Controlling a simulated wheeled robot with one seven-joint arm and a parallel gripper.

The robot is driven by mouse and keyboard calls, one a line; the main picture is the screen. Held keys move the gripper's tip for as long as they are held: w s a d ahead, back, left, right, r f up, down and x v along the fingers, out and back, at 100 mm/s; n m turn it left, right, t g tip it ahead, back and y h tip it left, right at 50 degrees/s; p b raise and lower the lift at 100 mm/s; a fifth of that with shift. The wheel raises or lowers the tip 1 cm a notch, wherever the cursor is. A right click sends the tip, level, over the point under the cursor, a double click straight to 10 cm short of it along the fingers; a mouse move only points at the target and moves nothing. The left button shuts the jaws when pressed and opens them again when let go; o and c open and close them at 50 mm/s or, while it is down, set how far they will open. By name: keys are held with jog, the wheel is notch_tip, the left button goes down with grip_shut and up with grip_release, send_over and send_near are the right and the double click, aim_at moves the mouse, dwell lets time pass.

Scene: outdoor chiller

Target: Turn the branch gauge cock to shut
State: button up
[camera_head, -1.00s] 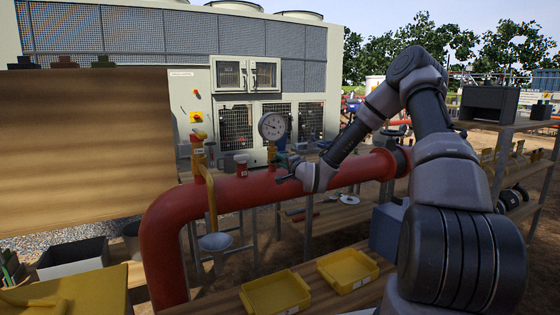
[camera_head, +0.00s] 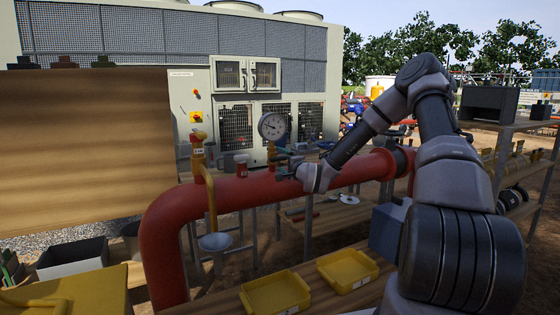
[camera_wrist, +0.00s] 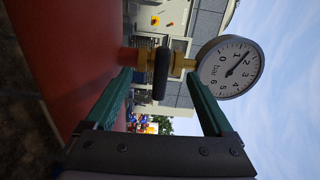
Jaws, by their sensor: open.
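The branch gauge cock shows in the wrist view as a brass body (camera_wrist: 178,66) with a black handle (camera_wrist: 161,75). The handle lies across the brass stem in that picture. The round white pressure gauge (camera_wrist: 230,68) is at the stem's end; in the head view the gauge (camera_head: 272,126) stands above the red pipe (camera_head: 240,191). My gripper (camera_wrist: 158,74) is open, with one green finger on each side of the handle. I cannot tell whether either finger touches it. In the head view my gripper (camera_head: 286,162) is beside the cock, small and partly hidden by my wrist.
Two yellow trays (camera_head: 275,294) lie on the front bench. A wooden board (camera_head: 85,145) fills the left side.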

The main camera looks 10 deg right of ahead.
jog(key=v, duration=0.6)
jog(key=shift+s, duration=0.2)
